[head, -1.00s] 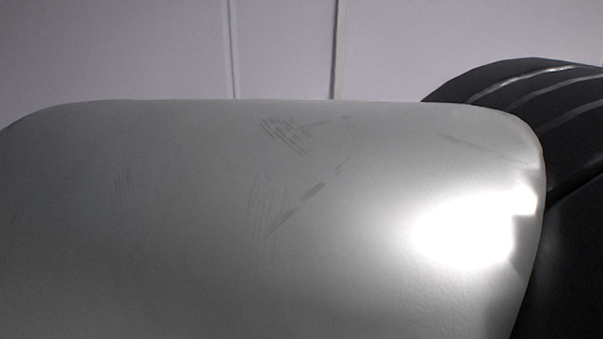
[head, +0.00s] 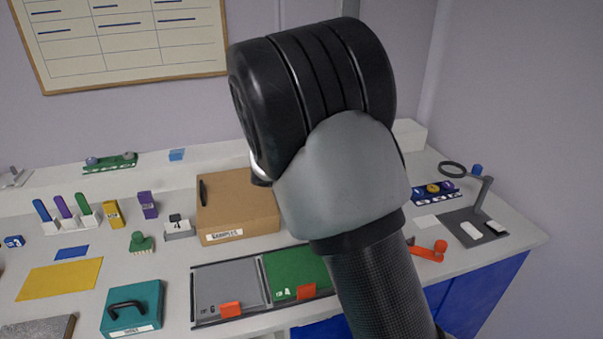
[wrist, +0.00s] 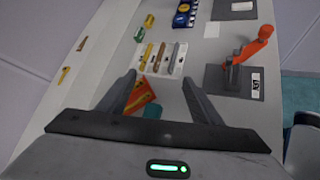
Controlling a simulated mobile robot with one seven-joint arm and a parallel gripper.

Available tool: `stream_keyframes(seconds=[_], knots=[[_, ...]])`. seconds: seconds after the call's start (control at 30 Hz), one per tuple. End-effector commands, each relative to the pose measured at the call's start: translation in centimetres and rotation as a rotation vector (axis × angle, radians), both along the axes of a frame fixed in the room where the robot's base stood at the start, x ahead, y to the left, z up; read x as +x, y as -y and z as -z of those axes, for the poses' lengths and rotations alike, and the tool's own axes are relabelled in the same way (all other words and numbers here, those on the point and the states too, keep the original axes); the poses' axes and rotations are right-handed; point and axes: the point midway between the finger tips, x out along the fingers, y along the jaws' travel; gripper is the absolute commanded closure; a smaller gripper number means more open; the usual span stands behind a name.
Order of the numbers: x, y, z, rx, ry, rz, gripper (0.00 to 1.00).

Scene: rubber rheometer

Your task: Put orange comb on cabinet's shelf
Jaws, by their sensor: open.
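My gripper (wrist: 158,92) is open in the wrist view, its two dark fingers spread over a pale worktop. An orange piece (wrist: 141,97) shows low between the fingers, partly hidden by the gripper; I cannot tell whether it is the comb or whether it is touched. An orange-red object (head: 430,250) lies on the right of the worktop in the head view, partly hidden by my arm; its shape is unclear. A blue cabinet front (head: 480,300) shows under the worktop at right. No cabinet shelf is visible. My gripper is outside the head view.
In the head view, a cardboard box (head: 237,200), a teal box (head: 133,307) and a green toothed piece (head: 141,242) stand on the worktop. A magnifier stand (head: 483,195) is at right. The wrist view shows an orange-red lever (wrist: 258,47) on a dark base.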

Motion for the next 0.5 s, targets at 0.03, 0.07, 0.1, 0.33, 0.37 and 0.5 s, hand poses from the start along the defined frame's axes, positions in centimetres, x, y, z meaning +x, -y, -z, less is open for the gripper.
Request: stream_keyframes(seconds=[0.03, 0.07, 0.1, 0.33, 0.37, 0.5], knots=[[1.8, -1.8, 1.7, -0.1, -0.036, -0.097, 0.41], [2.7, -2.7, 2.4, -0.155, -0.053, -0.151, 0.41], [3.8, -3.9, 3.3, -0.225, -0.075, -0.217, 0.41], [7.4, -9.0, 6.9, -0.484, -0.15, -0.468, 0.41], [7.5, -9.3, 7.2, -0.5, -0.154, -0.482, 0.41], [8.6, -9.2, 7.9, -0.527, -0.162, -0.507, 0.41]])
